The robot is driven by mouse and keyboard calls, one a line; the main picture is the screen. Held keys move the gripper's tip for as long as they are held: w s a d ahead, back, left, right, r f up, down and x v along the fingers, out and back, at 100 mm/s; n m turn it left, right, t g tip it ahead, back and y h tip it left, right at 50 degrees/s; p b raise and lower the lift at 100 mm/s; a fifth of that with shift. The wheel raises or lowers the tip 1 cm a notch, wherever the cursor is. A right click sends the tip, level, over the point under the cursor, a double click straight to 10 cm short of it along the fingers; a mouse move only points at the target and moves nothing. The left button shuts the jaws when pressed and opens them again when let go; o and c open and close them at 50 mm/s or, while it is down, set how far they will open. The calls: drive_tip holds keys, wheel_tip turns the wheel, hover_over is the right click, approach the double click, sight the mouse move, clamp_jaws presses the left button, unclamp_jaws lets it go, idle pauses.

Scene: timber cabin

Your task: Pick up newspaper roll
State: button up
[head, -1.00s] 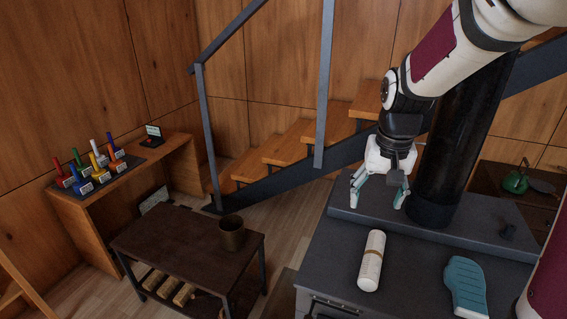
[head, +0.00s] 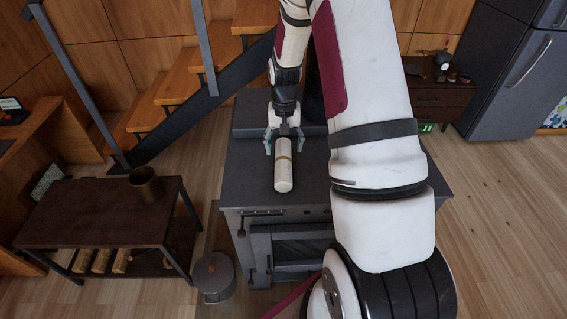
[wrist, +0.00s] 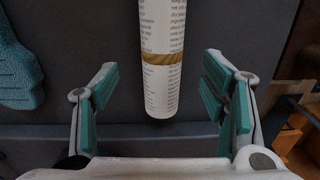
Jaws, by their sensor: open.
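The newspaper roll (head: 283,172) is a white printed cylinder with a tan band, lying on the dark grey cabinet top. In the wrist view the roll (wrist: 162,25) runs from the top edge down to mid-frame, its near end between my fingers. My gripper (head: 284,147) is open at the roll's far end in the head view. In the wrist view my gripper (wrist: 160,78) shows one teal-padded finger on each side of the roll, with gaps on both sides. I cannot tell how high the fingers are above the top.
A teal mitt-like item (wrist: 18,70) lies left of the roll in the wrist view. A raised grey ledge (head: 250,112) runs behind. A dark low table (head: 95,205) with a brown cup (head: 143,184) stands left; a grey pot (head: 213,277) is on the floor.

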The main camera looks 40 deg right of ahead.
sight(283, 158)
drive_tip(key=shift+w+a+f+p, duration=0.1)
drive_tip(key=shift+f+p, duration=0.1)
drive_tip(key=shift+f, duration=1.45)
drive_tip(key=shift+w+f+p, duration=0.1)
drive_tip(key=shift+f+p, duration=0.1)
drive_tip(key=shift+f, duration=1.4)
drive_tip(key=shift+c, duration=0.3)
drive_tip(key=c, duration=1.3)
